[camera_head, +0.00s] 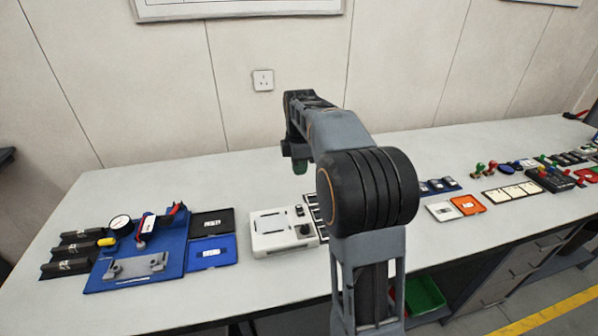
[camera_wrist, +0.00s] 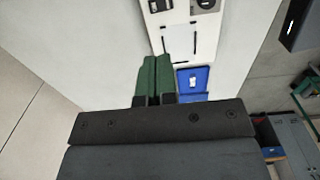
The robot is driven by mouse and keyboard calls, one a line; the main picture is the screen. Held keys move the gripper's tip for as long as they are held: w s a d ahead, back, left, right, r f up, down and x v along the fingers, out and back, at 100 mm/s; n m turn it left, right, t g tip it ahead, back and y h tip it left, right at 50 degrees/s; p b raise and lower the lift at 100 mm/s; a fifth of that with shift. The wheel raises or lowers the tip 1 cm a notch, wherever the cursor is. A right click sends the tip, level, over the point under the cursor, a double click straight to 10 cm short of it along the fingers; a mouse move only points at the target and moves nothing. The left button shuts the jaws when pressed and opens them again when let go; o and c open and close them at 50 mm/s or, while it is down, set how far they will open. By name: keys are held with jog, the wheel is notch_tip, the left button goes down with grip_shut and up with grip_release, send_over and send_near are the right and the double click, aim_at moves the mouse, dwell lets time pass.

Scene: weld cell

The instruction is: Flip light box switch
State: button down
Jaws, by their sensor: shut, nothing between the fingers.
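The light box (camera_head: 270,241) is a white case on the bench, left of my arm in the head view. It has a pale panel on top, with a dark round knob (camera_head: 306,229) and a small dark control (camera_head: 299,210) along its right side. In the wrist view the light box (camera_wrist: 178,38) lies past the fingertips, cut off by the top edge, with dark controls at its far end. My gripper (camera_head: 300,166) hangs above the bench behind the box, its green fingers apart from it. In the wrist view the gripper (camera_wrist: 155,62) is shut and empty.
Blue (camera_head: 212,253) and black (camera_head: 212,224) trays lie left of the box. A blue fixture (camera_head: 175,262) with a gauge stands farther left. A dark-framed item (camera_head: 314,206) sits close on the box's right, and orange (camera_head: 468,205) trays lie beyond my arm. Bench behind the box is clear.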

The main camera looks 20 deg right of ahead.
jog(key=shift+s, duration=0.3)
notch_tip(320, 180, up, 14)
jog(key=s+p, duration=0.2)
jog(key=p, duration=0.2)
jog(key=shift+a, duration=0.25)
dwell(0.6)
